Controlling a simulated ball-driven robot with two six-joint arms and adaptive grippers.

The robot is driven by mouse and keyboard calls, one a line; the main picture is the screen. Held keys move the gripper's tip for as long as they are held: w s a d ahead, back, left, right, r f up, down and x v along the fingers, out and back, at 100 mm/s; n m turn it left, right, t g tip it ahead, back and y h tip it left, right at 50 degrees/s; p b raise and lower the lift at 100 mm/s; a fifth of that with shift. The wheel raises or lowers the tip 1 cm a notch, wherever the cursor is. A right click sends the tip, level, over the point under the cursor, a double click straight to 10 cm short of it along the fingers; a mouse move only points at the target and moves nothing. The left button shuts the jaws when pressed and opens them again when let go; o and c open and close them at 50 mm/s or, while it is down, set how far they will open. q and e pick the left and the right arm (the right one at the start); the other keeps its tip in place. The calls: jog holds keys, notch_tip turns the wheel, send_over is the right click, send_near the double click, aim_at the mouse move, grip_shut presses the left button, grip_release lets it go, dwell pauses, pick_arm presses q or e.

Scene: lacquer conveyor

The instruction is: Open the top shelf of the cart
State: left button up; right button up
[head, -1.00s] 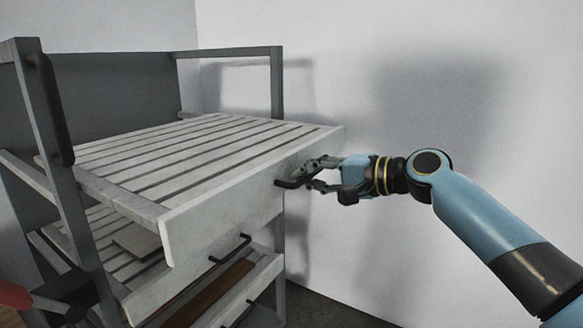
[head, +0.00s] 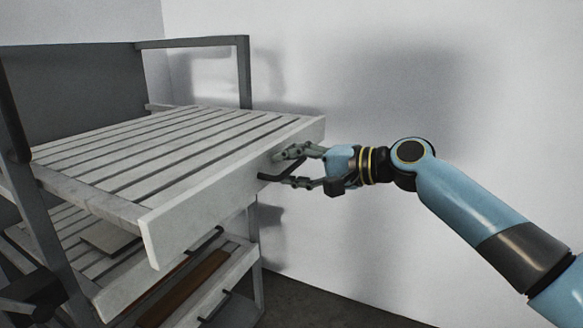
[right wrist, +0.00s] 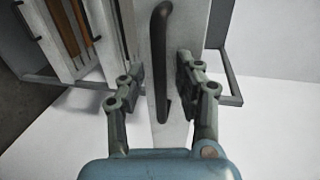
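The cart (head: 246,75) has a grey frame and stands at the left in the head view. Its top shelf (head: 128,196), pale and slatted, sticks out past the front posts. A dark bar handle (head: 268,177) is on the shelf's front panel; it also shows in the right wrist view (right wrist: 160,60). My right gripper (head: 288,168) is open at this handle. In the right wrist view its fingers (right wrist: 157,78) stand apart on either side of the handle, with gaps visible. My left gripper is not clearly in view.
Lower shelves with dark handles (head: 213,306) are below the top shelf; a brown board (head: 190,290) lies on one. A dark object (head: 30,292) is at the lower left. A white wall (head: 480,120) is close behind the right arm.

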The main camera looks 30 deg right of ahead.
jog(key=v, duration=1.2)
dwell(0.4)
jog(key=s+d+f+m+g+h+b, duration=0.1)
jog(key=s+d+f+h, duration=0.15)
jog(key=f, duration=1.05)
jog(key=s+d+f+m+g+h+b, duration=0.15)
jog(key=s+f, duration=0.25)
jog(key=f, duration=0.8)
jog(key=s+d+f+g+h, duration=0.1)
jog(key=s+d+f+h, duration=0.2)
jog(key=f, duration=1)
jog(key=s+a+f+n+g+h+b, duration=0.1)
jog(key=s+a+f+n+g+h, duration=0.2)
jog(key=s+f, duration=1.2)
jog(key=s+a+f+n+g, duration=0.2)
jog(key=s+f+n, duration=0.2)
jog(key=s, duration=0.7)
jog(key=s+a+f+n+g, duration=0.3)
jog(key=s+f+n, duration=0.2)
jog(key=s, duration=0.5)
jog(key=shift+s+a+f+n, duration=0.3)
jog(key=shift+s+n, duration=0.1)
jog(key=shift+n, duration=0.25)
